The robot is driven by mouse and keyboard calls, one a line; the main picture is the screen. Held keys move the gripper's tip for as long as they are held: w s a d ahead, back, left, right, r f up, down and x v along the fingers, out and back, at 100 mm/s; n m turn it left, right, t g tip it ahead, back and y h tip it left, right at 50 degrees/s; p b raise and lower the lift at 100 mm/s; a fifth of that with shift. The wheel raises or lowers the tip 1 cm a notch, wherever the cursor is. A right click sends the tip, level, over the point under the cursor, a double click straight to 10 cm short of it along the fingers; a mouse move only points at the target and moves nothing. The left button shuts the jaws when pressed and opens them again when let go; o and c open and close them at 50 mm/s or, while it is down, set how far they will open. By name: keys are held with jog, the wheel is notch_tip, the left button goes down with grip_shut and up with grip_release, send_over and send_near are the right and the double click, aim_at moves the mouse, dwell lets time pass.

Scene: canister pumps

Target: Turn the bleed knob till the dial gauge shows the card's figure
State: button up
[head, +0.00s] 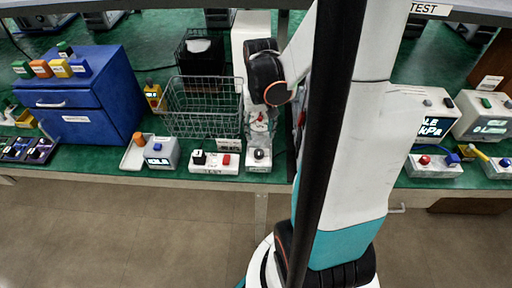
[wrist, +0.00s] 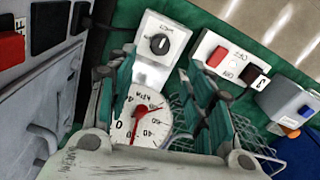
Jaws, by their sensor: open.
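The bleed knob is likely the black knob (wrist: 160,44) with a white mark on a white box in the wrist view. It also shows in the head view (head: 259,154). The dial gauge (wrist: 150,128) has a white face marked kPa and red on it; I cannot read its exact value. My gripper (wrist: 160,92) is open and empty, its green-and-dark fingers either side of the gauge in the picture, apart from the knob. In the head view my gripper (head: 258,112) is above the bench behind the knob. A small card (head: 228,145) stands near the knob; its figure is unreadable.
Left of the knob box is a white box with a red switch (head: 226,159) and a black one. A wire basket (head: 204,108) stands behind it. A blue cabinet (head: 88,95) is further left. A kPa display (head: 430,126) stands at the right.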

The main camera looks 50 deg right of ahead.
aim_at(259, 152)
notch_tip(259, 152, down, 11)
jog(key=b, duration=0.4)
jog(key=shift+r, duration=0.15)
jog(key=shift+c, duration=0.3)
jog(key=c, duration=1)
